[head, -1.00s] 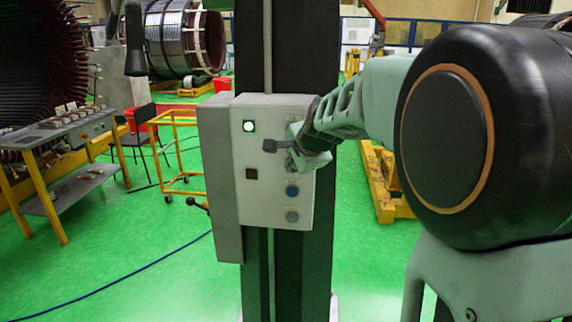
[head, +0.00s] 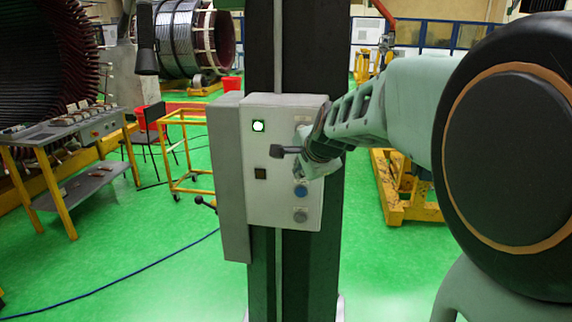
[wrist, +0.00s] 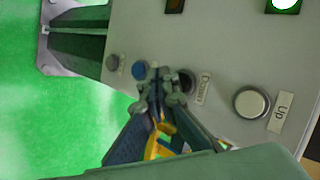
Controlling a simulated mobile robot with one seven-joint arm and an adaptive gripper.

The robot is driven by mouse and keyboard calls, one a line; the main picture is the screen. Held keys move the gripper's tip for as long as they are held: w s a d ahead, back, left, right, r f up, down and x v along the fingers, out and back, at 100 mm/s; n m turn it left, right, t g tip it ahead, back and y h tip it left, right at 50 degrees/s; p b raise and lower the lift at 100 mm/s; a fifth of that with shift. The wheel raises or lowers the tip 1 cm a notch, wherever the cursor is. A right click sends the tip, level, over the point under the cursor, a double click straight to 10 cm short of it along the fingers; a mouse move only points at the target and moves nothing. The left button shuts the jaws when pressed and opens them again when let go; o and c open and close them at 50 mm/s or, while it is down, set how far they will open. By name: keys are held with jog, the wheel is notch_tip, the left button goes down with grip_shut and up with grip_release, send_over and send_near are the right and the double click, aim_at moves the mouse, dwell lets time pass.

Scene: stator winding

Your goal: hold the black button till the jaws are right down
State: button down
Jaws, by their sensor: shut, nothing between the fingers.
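The black button (wrist: 188,83) shows in the wrist view, beside a label that appears to read "Down". It sits on a pale control box (head: 284,206) on a dark column. My gripper (wrist: 155,72) is shut and empty, its tips over the panel between the black button and the blue button (wrist: 139,70), overlapping the black button's left edge. I cannot tell whether the tips touch the button. In the head view my gripper (head: 303,168) is at the box's right side, and the arm hides the black button. The machine's jaws are not identifiable in either view.
A silver button (wrist: 251,103) labelled "Up" is right of the black one, and a grey button (wrist: 112,62) is left of the blue one. A yellow trolley (head: 187,150) and workbench (head: 65,140) stand left. Green floor lies open in front.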

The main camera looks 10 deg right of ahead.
jog(key=s, duration=0.2)
jog(key=s+a, duration=0.1)
jog(key=s, duration=0.1)
jog(key=shift+a, duration=0.15)
dwell(0.7)
